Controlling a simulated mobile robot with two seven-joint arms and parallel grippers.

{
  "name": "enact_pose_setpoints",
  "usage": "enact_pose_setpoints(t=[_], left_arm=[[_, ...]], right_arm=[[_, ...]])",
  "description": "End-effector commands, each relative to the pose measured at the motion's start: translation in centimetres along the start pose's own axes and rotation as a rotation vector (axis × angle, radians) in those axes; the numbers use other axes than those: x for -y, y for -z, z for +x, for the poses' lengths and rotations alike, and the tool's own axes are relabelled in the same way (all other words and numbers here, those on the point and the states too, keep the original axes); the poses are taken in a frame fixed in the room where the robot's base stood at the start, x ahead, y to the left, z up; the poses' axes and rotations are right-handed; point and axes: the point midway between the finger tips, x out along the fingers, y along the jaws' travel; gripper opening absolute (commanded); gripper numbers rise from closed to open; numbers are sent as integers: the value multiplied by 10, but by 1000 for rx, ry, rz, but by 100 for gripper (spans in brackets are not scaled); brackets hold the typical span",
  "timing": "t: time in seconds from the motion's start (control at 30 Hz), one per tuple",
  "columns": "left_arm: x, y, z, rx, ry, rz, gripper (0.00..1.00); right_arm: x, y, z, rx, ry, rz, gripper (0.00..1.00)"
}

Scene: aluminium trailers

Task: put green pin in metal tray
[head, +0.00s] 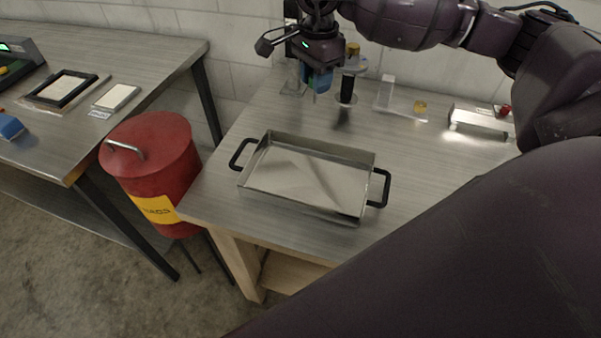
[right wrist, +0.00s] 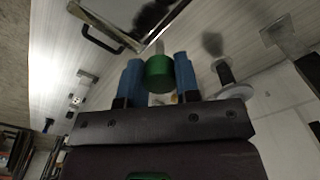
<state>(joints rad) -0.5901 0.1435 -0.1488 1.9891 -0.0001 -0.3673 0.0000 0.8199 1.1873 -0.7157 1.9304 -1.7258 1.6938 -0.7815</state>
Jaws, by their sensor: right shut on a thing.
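The metal tray (head: 305,183) is a shallow, empty rectangular pan with two black handles on the near worktable. Part of it shows at the top of the right wrist view (right wrist: 132,16). My right gripper (head: 316,87) hangs above the table behind the tray, fingers pointing down. In the right wrist view its blue fingers are shut on the green pin (right wrist: 159,76), which has a thick round green head and a thinner pale shaft. In the head view the pin is mostly hidden by the fingers. My left gripper is in neither view.
Behind the tray stand a dark upright post (head: 347,88), a clear block (head: 385,93), a small yellow piece (head: 420,107) and a metal bracket (head: 480,121). A red bin (head: 150,160) stands left of the table. The tabletop around the tray is clear.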

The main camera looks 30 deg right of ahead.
Motion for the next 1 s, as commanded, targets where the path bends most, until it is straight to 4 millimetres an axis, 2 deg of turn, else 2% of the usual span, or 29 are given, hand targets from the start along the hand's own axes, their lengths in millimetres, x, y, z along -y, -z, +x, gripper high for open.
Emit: enact_pose_setpoints(t=[0.17, 0.7, 0.8, 1.0], left_arm=[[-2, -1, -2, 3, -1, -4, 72], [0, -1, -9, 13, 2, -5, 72], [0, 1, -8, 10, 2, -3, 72], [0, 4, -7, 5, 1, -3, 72]], right_arm=[[-1, 0, 23, 1, -5, -12, 4], [-1, 0, 136, 1, -5, -11, 4], [0, 0, 149, 0, -2, -10, 4], [0, 0, 160, 0, -2, -11, 4]])
